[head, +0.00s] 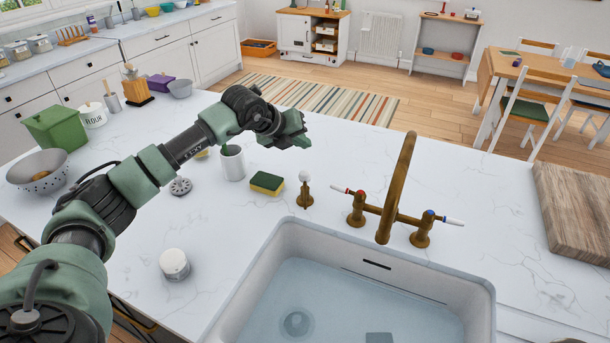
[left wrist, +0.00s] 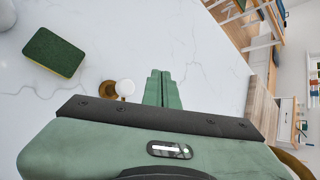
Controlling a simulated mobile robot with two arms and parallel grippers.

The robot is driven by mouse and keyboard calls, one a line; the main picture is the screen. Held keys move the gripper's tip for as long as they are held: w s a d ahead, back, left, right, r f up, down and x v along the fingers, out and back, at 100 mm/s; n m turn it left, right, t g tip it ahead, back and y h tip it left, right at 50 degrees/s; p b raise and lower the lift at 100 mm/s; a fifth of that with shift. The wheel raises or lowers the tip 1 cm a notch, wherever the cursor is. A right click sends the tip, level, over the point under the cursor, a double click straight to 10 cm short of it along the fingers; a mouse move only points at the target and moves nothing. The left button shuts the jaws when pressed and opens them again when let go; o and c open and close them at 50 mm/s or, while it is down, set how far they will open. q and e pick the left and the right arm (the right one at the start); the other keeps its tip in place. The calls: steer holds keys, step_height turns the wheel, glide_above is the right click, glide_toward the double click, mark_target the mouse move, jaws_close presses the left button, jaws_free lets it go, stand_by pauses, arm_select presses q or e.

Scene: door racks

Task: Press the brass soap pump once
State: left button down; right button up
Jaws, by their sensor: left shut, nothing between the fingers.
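The brass soap pump (head: 305,198) stands upright on the white counter behind the sink, with a pale round top. In the left wrist view the pump (left wrist: 124,88) shows beside the fingers, partly hidden by the gripper body. My left gripper (head: 299,137) is shut and empty. In the head view it appears above and beyond the pump, apart from it. Its closed fingers (left wrist: 162,78) point over bare counter in the left wrist view. My right gripper is not in view.
The sink (head: 262,262) holds water in front. Counter behind the pump is clear.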

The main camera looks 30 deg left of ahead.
arm_select(q)
steer(key=b, duration=0.3)
glide_above(302, 175)
step_height(302, 175, down, 6)
steer(key=shift+w+r, duration=0.1)
steer(key=shift+r, duration=0.15)
steer(key=shift+f+b, duration=0.35)
steer(key=shift+f, duration=0.2)
stand_by(0.9)
steer(key=shift+f, duration=0.1)
steer(key=shift+f+b, duration=0.3)
steer(key=shift+b, duration=0.15)
